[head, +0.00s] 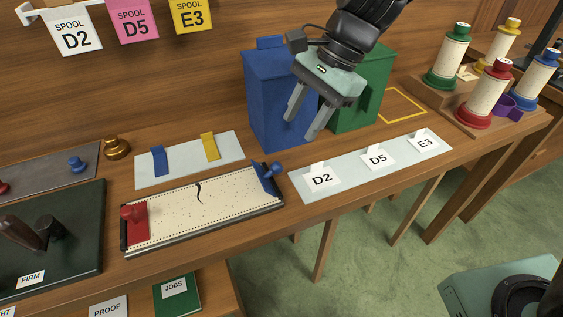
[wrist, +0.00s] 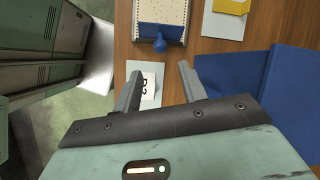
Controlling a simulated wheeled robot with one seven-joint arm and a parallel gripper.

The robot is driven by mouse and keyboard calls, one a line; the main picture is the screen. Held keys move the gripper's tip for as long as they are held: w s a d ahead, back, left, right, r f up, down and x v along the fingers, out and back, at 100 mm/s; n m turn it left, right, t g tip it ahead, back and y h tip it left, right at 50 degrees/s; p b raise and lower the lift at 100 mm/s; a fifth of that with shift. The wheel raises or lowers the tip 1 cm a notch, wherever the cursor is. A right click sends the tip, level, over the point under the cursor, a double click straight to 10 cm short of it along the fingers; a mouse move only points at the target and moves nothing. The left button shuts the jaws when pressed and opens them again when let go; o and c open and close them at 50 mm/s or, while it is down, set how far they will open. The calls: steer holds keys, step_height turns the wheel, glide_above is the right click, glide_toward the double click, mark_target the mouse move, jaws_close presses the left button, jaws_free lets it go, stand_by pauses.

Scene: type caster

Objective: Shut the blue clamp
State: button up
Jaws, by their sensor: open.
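The blue clamp (head: 266,180) is at the right end of a long board with a cream dotted strip (head: 205,203). Its plate looks tilted up, with its round knob toward the right end; I cannot tell exactly how far open it is. In the wrist view the blue clamp (wrist: 160,32) shows at the top, its knob pointing toward my fingers. A red clamp (head: 138,222) is at the board's left end. My gripper (head: 300,128) is open and empty, above and behind the blue clamp, and apart from it. The wrist view shows its two spread fingers (wrist: 159,70).
A blue bin (head: 270,100) and a green bin (head: 368,90) stand close behind my gripper. A pale strip with cards (head: 345,172) lies right of the board. A pale plate (head: 188,172) with blue and yellow pieces lies behind it. Thread spools (head: 487,95) stand at right.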

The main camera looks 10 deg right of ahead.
mark_target(279, 163)
steer(key=b+x, duration=0.1)
steer(key=x, duration=1)
steer(key=shift+s, duration=0.1)
jaws_close()
